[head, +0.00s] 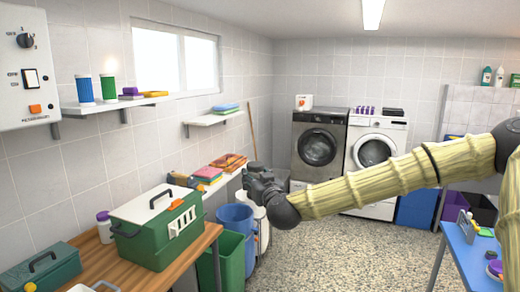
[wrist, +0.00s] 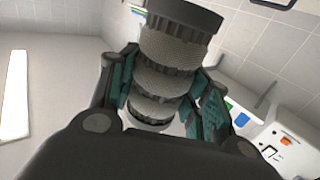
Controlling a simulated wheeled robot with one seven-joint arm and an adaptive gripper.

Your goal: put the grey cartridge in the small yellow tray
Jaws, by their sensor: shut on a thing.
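My gripper (head: 262,183) is at the end of my outstretched arm, in the middle of the head view, in front of the low shelf with folded cloths. In the wrist view my gripper (wrist: 163,88) is shut on the grey cartridge (wrist: 170,50), a ribbed grey cylinder with dark bands, between its teal-padded fingers. The cartridge is hard to make out in the head view. A small flat yellow thing (head: 155,94) lies on the upper left wall shelf; I cannot tell whether it is the small yellow tray.
A wooden bench (head: 205,240) at left bears a green-and-white box (head: 150,230) and a green toolbox (head: 40,270). Blue (head: 235,215) and green bins (head: 230,262) stand below my gripper. A blue table (head: 465,260) is at right. The speckled floor between is clear.

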